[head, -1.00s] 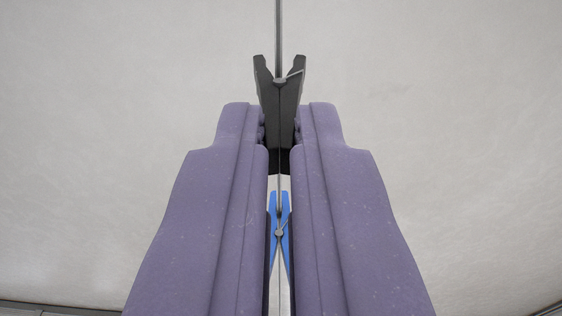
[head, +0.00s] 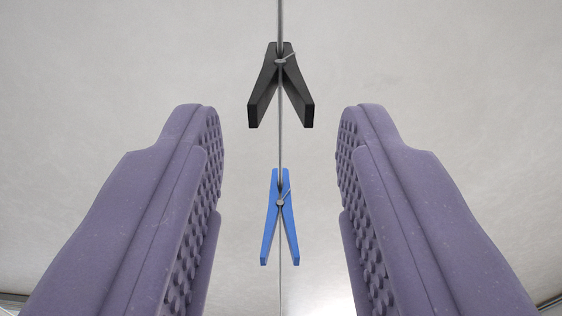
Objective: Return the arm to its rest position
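My gripper (head: 280,125) is open, with its two purple, studded fingers spread wide to the left and right and nothing between them touching either finger. A black clothespin (head: 264,88) sits on a thin line ahead of the fingertips, its legs spread toward me. A blue clothespin (head: 270,232) sits on the same line lower in the picture, seen in the gap between the fingers and apart from both.
The thin grey line (head: 281,145) runs up the middle of the picture, between my fingers. A plain pale surface (head: 440,70) fills the background. Dark edges show at the bottom corners. The space beside the line is clear.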

